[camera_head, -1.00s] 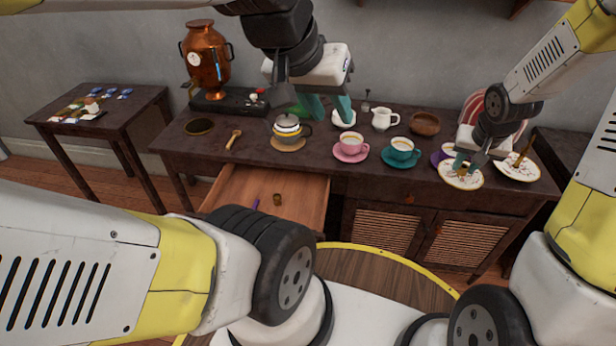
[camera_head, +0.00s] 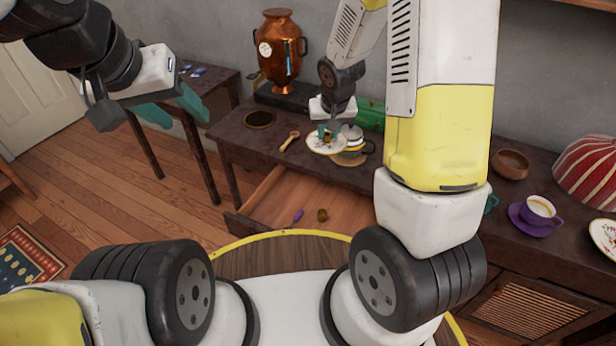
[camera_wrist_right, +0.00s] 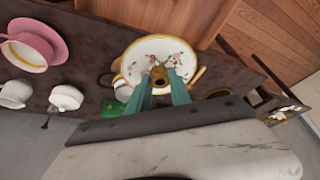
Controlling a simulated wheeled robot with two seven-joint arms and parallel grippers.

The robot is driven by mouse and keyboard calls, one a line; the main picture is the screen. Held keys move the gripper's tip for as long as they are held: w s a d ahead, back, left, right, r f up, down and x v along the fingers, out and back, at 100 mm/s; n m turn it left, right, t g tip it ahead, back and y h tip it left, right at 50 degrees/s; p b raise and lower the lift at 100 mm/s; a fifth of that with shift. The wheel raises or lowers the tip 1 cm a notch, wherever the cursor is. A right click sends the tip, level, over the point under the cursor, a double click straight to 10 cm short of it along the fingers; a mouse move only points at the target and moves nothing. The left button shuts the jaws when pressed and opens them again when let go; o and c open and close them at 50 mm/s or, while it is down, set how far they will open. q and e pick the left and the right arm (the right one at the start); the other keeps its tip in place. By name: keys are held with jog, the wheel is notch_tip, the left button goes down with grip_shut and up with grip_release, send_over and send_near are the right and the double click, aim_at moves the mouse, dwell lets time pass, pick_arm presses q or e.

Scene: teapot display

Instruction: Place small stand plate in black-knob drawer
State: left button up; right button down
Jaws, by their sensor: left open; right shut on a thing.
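The small stand plate, white and floral with a gold rim, is held by my right gripper (camera_head: 328,130) above the table near the teapot (camera_head: 352,145). The plate (camera_head: 316,146) also shows in the right wrist view (camera_wrist_right: 140,58), where the teal fingers close on a small brown piece at its middle. The open drawer (camera_head: 272,208) lies below and in front of the plate. It holds a purple item (camera_head: 298,216) and a small brown item (camera_head: 322,214). The drawer's knob is not visible. My left gripper (camera_head: 174,109) is open and empty at the upper left, away from the table.
A copper samovar (camera_head: 281,50), a dark round dish (camera_head: 259,119) and a wooden spoon (camera_head: 289,141) are near the plate. A purple cup (camera_head: 540,207), brown bowl (camera_head: 511,163) and another floral plate (camera_head: 605,236) are at right. My right arm hides the table's middle.

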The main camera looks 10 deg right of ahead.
aim_at(317, 147)
jog(key=a+f, duration=0.1)
jog(key=f, duration=0.1)
jog(key=s+a+f, duration=0.1)
jog(key=a+f, duration=0.1)
jog(key=s+a+f+m+h, duration=0.1)
jog(key=s+f, duration=0.4)
jog(key=f, duration=0.3)
jog(key=s+a+f+m, duration=0.1)
jog(key=s+f, duration=0.4)
jog(key=f, duration=0.3)
jog(key=w+a, duration=0.4)
jog(key=w, duration=0.4)
jog(key=w+a, duration=0.3)
jog(key=w, duration=0.5)
jog(key=shift+a+f, duration=0.15)
jog(key=shift+f, duration=3.55)
jog(key=c, duration=1.2)
grip_release()
jog(key=shift+f, duration=0.1)
jog(key=shift+o, duration=0.2)
